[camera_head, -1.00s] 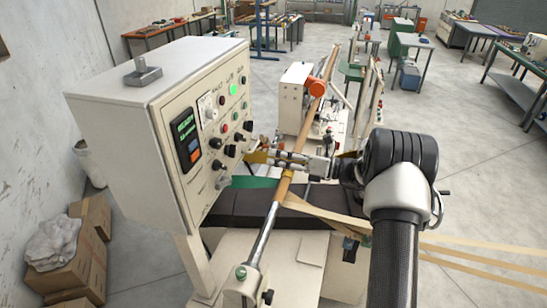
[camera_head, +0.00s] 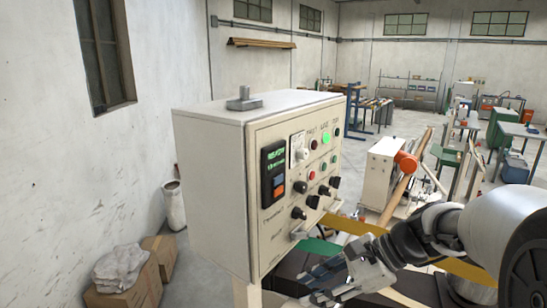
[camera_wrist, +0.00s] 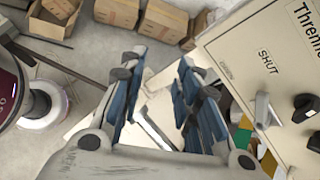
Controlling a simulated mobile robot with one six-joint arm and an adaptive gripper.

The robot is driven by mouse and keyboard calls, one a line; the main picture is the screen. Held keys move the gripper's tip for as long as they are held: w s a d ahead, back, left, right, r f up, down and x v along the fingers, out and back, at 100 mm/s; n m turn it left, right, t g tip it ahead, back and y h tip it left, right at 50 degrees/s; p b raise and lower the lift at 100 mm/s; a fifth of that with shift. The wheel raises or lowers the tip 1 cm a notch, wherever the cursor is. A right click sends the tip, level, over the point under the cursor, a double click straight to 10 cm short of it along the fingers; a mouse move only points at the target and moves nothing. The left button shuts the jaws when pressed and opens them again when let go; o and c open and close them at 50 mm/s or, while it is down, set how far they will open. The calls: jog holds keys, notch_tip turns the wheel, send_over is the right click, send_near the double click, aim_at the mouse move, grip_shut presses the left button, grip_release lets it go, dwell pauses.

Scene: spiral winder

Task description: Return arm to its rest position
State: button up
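My arm reaches in from the right in the head view, with a dark wrist. My gripper (camera_head: 330,283) is low in front of the winder's control cabinet (camera_head: 208,180), below its knobs. In the wrist view my gripper (camera_wrist: 158,75) shows two blue-padded fingers standing apart with nothing between them. The cabinet's panel (camera_wrist: 232,45), with a "SHUT" label and a grey switch knob (camera_wrist: 264,110), is close to the right of the fingers. The winder's lower body is partly hidden by my arm.
A green light (camera_head: 326,137) is lit on the panel. Cardboard boxes (camera_head: 135,290) lie on the floor by the left wall, and also show in the wrist view (camera_wrist: 162,22).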

jog(key=s+d+f+n+t+h+b, duration=0.1)
jog(key=s+f+n+h+b, duration=0.3)
jog(key=s, duration=0.6)
jog(key=s+d+f+n+t+h+b, duration=0.1)
jog(key=s+d+f+n+h+b, duration=0.3)
jog(key=s+f+n+b, duration=0.5)
notch_tip(320, 180, down, 2)
jog(key=s+n+h, duration=0.1)
jog(key=n, duration=0.2)
jog(key=shift+s+d+f+n+t, duration=0.2)
jog(key=shift+s+n+t, duration=0.1)
jog(key=shift+s+t, duration=0.1)
jog(key=shift+o, duration=0.4)
